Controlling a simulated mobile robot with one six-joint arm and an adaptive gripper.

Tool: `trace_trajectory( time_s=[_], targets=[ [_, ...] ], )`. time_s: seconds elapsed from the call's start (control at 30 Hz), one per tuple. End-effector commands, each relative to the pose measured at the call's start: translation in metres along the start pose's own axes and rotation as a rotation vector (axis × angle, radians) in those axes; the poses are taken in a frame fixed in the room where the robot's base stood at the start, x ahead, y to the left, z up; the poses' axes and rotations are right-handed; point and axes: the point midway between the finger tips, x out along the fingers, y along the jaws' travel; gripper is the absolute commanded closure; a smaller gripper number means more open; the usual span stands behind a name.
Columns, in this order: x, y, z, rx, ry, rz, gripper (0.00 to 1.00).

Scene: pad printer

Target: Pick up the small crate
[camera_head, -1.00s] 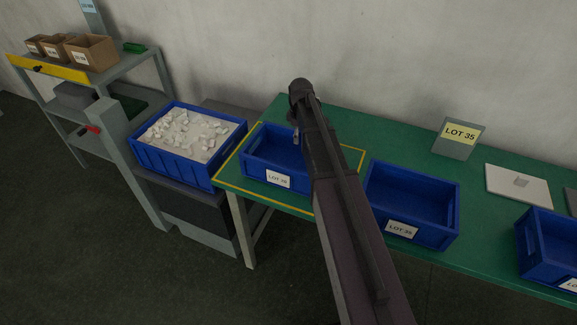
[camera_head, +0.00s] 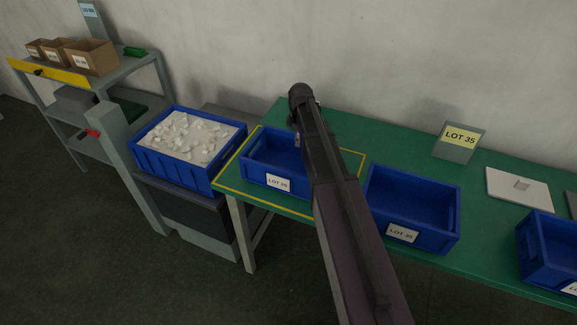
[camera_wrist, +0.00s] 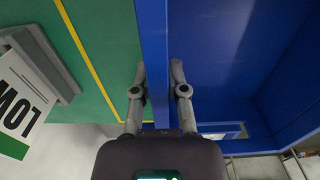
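The small blue crate (camera_head: 262,165) with a LOT label stands inside a yellow outline on the green table, left of my arm in the head view. My arm hides its right end. My gripper (camera_wrist: 157,72) points down over one of its side walls (camera_wrist: 155,50). In the wrist view one finger is outside the wall and the other inside. The fingers are spread, with a small gap showing at the inner finger. The visible crate floor (camera_wrist: 215,50) is bare.
A larger blue crate (camera_head: 140,158) of white pieces stands left. An empty LOT 35 crate (camera_head: 455,215) stands right of my arm, with another blue crate (camera_head: 545,270) farther right. A LOT 35 sign (camera_head: 458,141) stands behind. A white-and-green sign (camera_wrist: 25,95) is beside my gripper.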

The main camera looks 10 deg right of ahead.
Motion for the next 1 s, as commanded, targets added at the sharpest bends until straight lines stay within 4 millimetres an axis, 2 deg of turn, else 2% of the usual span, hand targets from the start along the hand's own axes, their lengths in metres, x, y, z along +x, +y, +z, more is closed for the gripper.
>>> trace_trajectory(
  time_s=[0.57, 1.0],
  targets=[
    [-0.006, 0.0, 0.0, 0.0, 0.0, 0.0, 1.0],
    [-0.041, 0.0, 0.0, 0.0, 0.0, 0.0, 1.0]
  ],
)
